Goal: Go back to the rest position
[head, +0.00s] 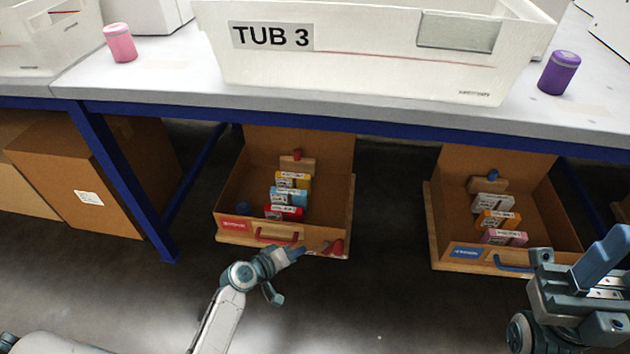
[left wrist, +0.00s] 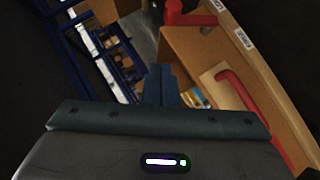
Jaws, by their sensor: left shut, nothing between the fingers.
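My left gripper (head: 295,252) is in front of the left open cardboard drawer (head: 233,228), just below its red handle (head: 277,237). Its fingers are shut with nothing between them. In the left wrist view the closed fingers (left wrist: 161,85) point toward the drawer, with the red handle (left wrist: 250,105) to their right, apart from them.
The right drawer (head: 455,255) has a blue handle (head: 513,263) and holds labelled boxes. A red knob (head: 335,247) is on the left drawer's front. Above is a table (head: 180,85) with a blue frame, a tub marked TUB 3 (head: 360,60), and pink (head: 120,43) and purple (head: 559,72) containers.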

